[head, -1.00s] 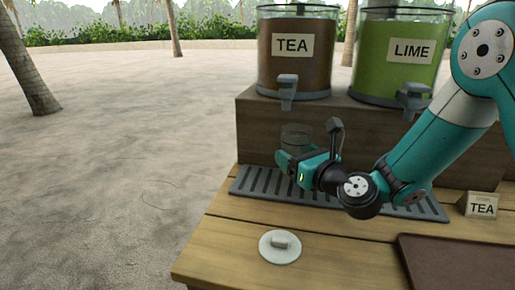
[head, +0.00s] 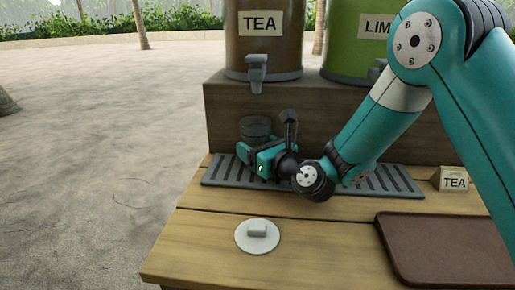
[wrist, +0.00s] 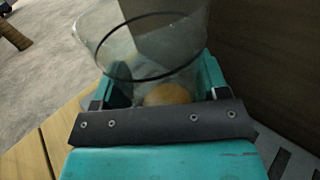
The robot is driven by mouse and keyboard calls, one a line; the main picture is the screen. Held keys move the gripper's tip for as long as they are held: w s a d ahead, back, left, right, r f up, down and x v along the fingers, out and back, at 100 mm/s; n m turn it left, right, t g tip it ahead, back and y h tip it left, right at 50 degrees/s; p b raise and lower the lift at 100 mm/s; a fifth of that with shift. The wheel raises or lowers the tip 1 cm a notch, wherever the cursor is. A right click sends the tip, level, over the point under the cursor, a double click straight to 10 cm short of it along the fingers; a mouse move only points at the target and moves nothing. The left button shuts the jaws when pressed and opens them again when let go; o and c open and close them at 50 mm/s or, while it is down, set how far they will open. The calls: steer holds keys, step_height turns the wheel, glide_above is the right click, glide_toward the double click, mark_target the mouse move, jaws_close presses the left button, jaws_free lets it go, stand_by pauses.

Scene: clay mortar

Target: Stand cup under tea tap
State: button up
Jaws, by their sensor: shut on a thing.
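A clear cup (head: 256,126) with a dark ring is upright in my gripper (head: 256,152). In the wrist view the clear cup (wrist: 150,50) sits between the teal jaws, with a tan round patch at its bottom. My gripper is shut on it. The tea tap (head: 257,73) is a grey spout on the front of the brown TEA dispenser (head: 262,45). The cup is below the tap, with a gap between them, over the left part of the slotted drip tray (head: 222,173). My gripper hides the cup's base, so I cannot tell whether it touches the tray.
A green lime dispenser (head: 350,55) stands to the right on the same wooden riser (head: 222,112). A small TEA sign (head: 454,181) stands right of the tray. A white disc with a knob (head: 257,235) and a brown serving tray (head: 440,250) lie on the wooden table.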

steer(key=shift+f, duration=0.25)
steer(key=o, duration=0.7)
steer(key=shift+d, duration=0.1)
steer(key=shift+r, duration=0.1)
steer(key=shift+r, duration=0.25)
steer(key=b+v, duration=0.2)
steer(key=v, duration=0.1)
steer(key=b+v, duration=0.2)
steer(key=v, duration=0.2)
steer(key=b+v, duration=0.3)
steer(key=shift+s+d+f, duration=0.3)
steer(key=shift+s+d+r, duration=0.25)
steer(key=shift+s+d, duration=0.05)
steer(key=shift+s, duration=0.25)
